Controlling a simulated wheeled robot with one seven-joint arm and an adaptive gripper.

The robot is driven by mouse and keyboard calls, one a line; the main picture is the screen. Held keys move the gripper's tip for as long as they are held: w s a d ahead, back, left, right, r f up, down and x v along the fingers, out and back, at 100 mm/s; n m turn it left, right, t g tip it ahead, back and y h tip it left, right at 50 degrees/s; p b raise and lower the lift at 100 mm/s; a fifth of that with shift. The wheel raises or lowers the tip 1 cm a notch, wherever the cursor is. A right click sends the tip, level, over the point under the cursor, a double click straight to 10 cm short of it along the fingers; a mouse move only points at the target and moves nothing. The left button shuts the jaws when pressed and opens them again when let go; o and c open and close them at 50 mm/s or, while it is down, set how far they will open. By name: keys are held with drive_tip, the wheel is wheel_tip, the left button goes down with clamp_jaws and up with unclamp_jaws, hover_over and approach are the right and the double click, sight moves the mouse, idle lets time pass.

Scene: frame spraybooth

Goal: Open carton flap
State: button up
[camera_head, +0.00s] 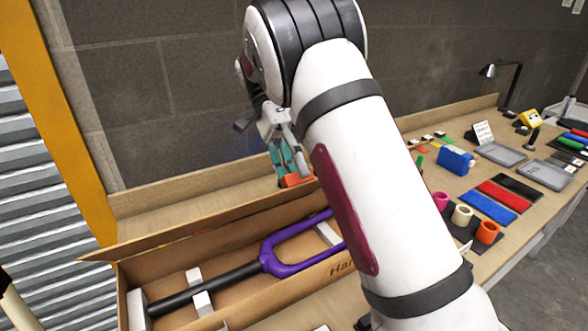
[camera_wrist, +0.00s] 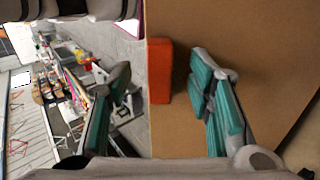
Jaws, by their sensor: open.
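The long brown carton (camera_head: 124,290) stands open at the lower left in the head view. Its far flap (camera_head: 185,233) is a long, narrow cardboard strip along the back side. A purple fork frame with a dark tube (camera_head: 278,268) lies inside, held by white blocks. My gripper (camera_head: 291,166) is above the far flap, fingers open and pointing down, close to an orange tab (camera_head: 297,180). In the wrist view, the orange tab (camera_wrist: 160,70) sits at the cardboard edge, between the two teal fingers and nearer the right one. Whether a finger touches it cannot be told. My arm hides the carton's right end.
The bench to the right holds orange, cream and pink rolls (camera_head: 487,232), blue and red pads (camera_head: 487,208), a blue box (camera_head: 455,160), grey trays (camera_head: 502,154) and a black lamp (camera_head: 510,85). A yellow post (camera_head: 62,120) and dark wall stand behind.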

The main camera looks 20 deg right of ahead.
drive_tip(key=o, duration=0.4)
drive_tip(key=shift+o, duration=0.2)
drive_tip(key=shift+r, duration=0.1)
